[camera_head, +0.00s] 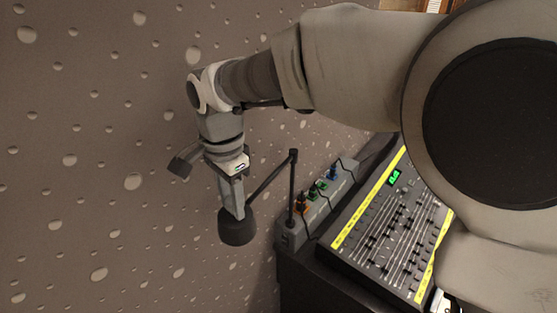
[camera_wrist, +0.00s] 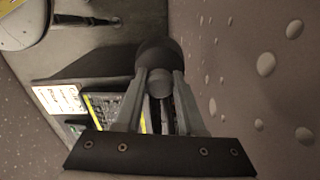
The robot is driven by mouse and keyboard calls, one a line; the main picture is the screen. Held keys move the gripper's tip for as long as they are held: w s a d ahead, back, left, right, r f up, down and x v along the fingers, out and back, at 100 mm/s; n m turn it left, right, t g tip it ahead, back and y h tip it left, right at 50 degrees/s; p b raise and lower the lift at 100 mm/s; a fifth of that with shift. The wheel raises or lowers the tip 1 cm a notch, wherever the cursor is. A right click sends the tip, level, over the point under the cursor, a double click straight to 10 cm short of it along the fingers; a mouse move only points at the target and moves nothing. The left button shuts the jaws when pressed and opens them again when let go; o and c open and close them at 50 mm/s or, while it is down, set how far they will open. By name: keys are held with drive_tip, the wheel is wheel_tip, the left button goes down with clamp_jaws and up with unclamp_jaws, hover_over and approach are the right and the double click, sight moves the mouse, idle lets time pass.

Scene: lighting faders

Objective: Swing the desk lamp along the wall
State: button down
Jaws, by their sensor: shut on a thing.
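The desk lamp has a dark round head (camera_head: 237,229), a thin dark arm (camera_head: 270,177) and an upright post (camera_head: 292,190) at the left end of the desk. My gripper (camera_head: 236,213) reaches down to the lamp head from above. In the wrist view the gripper (camera_wrist: 160,95) is shut on a rounded grey knob (camera_wrist: 159,84) of the lamp, with the dark lamp head (camera_wrist: 158,55) just beyond the fingertips. The lamp head hangs out to the left of the desk, beside the pitted wall. The exact finger contact is partly hidden in the head view.
A mixing console (camera_head: 385,235) with faders, yellow strips and a green display lies on the dark desk (camera_head: 310,285). A grey strip (camera_head: 317,212) with several coloured plugs runs behind it. The pitted wall (camera_head: 90,150) is bare on the left.

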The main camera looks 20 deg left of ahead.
drive_tip(key=shift+w, duration=0.15)
drive_tip(key=c, duration=0.5)
unclamp_jaws()
wheel_tip(320, 180, up, 18)
drive_tip(key=p, duration=0.1)
drive_tip(key=shift+f, duration=0.25)
